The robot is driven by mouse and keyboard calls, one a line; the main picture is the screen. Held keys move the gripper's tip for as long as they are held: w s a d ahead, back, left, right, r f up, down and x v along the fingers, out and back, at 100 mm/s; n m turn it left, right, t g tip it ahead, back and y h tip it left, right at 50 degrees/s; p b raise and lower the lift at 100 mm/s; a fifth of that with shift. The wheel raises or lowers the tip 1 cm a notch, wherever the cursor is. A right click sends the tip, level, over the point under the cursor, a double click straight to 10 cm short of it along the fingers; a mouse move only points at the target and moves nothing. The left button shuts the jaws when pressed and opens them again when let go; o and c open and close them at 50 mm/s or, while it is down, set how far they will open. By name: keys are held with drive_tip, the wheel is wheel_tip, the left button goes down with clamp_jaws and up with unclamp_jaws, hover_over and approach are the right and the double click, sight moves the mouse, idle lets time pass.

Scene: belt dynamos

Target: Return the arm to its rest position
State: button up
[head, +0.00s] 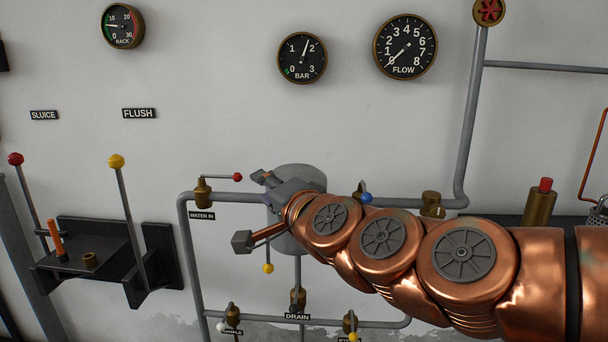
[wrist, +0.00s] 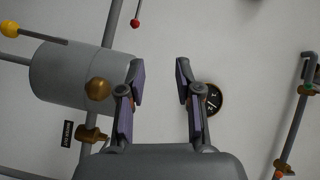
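My copper arm (head: 462,250) reaches in from the right edge of the head view, across the lower middle. My gripper (head: 264,180) is at its left end, in front of the grey cylinder (head: 300,172) on the wall, and hides part of it. In the wrist view my gripper (wrist: 159,78) has its two fingers spread apart. Only bare wall shows between them, so it is empty. The grey cylinder (wrist: 65,75) with a brass knob (wrist: 98,89) shows left of the fingers. Contact with the cylinder cannot be told.
The red-knobbed WATER IN valve (head: 203,192), a yellow knob (head: 268,268) and a blue knob (head: 366,198) are close around my gripper. The DRAIN valve (head: 298,300) is below. A black bracket (head: 95,255) with levers stands left.

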drive_tip(key=s+d+f+n+g+h, duration=0.1)
drive_tip(key=s+d+f+n+g, duration=0.2)
drive_tip(key=f, duration=0.4)
drive_tip(key=s+d+f+n+g+h, duration=0.1)
drive_tip(key=s+f+n+g, duration=0.1)
drive_tip(key=s+f+g, duration=0.3)
drive_tip(key=s+d+f+n+g+h, duration=0.1)
drive_tip(key=s+d+f+n, duration=0.15)
drive_tip(key=f, duration=0.55)
drive_tip(key=s+d+f+g+h, duration=0.5)
drive_tip(key=s+d+f, duration=0.5)
drive_tip(key=s+d, duration=0.35)
drive_tip(key=s+d+g+h+p, duration=0.1)
drive_tip(key=s+d+g, duration=0.2)
drive_tip(key=s+d, duration=0.35)
wheel_tip(320, 180, up, 21)
drive_tip(key=s+a+p, duration=0.1)
drive_tip(key=a+p, duration=0.1)
drive_tip(key=p, duration=1.7)
drive_tip(key=shift+s+n+t, duration=0.3)
drive_tip(key=shift+s+n, duration=0.05)
drive_tip(key=shift+s, duration=0.05)
